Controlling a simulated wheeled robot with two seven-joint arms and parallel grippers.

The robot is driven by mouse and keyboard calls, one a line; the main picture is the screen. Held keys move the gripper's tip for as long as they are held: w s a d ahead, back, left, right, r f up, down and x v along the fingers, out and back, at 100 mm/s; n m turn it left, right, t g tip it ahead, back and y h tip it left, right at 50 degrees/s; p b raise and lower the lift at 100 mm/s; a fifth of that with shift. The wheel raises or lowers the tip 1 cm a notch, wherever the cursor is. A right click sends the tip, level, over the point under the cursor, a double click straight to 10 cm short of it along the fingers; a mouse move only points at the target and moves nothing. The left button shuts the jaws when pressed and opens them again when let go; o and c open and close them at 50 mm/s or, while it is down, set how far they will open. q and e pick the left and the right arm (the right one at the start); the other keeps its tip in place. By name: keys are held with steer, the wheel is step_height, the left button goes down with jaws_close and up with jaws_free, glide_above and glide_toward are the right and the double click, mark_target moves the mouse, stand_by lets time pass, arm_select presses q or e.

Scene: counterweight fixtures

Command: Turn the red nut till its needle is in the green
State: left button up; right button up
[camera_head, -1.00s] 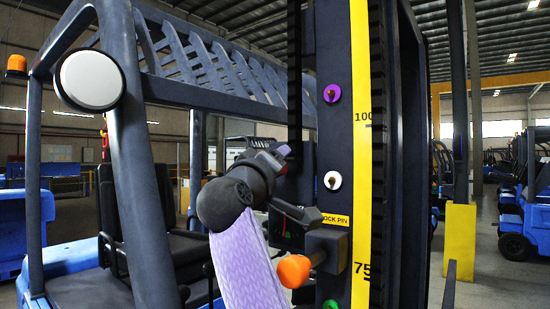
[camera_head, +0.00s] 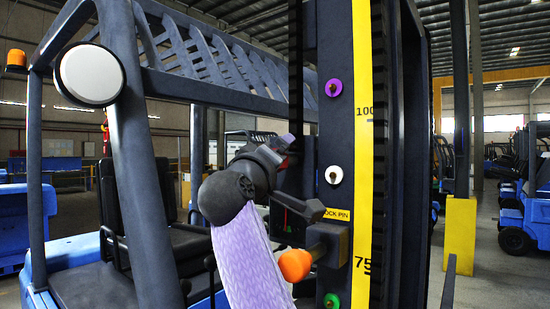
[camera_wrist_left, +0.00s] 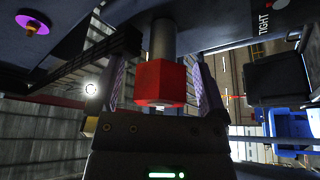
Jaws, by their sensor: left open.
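The red nut (camera_wrist_left: 160,83) hangs from a grey cylindrical shaft (camera_wrist_left: 162,40) in the left wrist view. My left gripper (camera_wrist_left: 160,92) is open, with one lavender-padded finger on each side of the nut. Gaps show between the nut and both fingers. In the head view my left gripper (camera_head: 289,152) is beside the dark mast, and only a sliver of red shows at its fingers. A dark dial (camera_head: 287,222) with small red and green marks sits below the gripper, partly hidden. Its needle cannot be made out. My right gripper is not in view.
The mast post carries a purple knob (camera_head: 333,87), a white knob (camera_head: 334,175), a green knob (camera_head: 331,300) and a yellow scale (camera_head: 362,130). An orange-tipped lock pin (camera_head: 295,265) sticks out below the gripper. A forklift frame (camera_head: 140,150) stands left.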

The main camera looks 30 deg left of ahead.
arm_select(q)
steer(key=shift+s, duration=0.1)
steer(key=b+v, duration=0.4)
steer(key=v, duration=0.5)
steer(key=shift+s+f, duration=0.15)
steer(key=shift+s, duration=0.2)
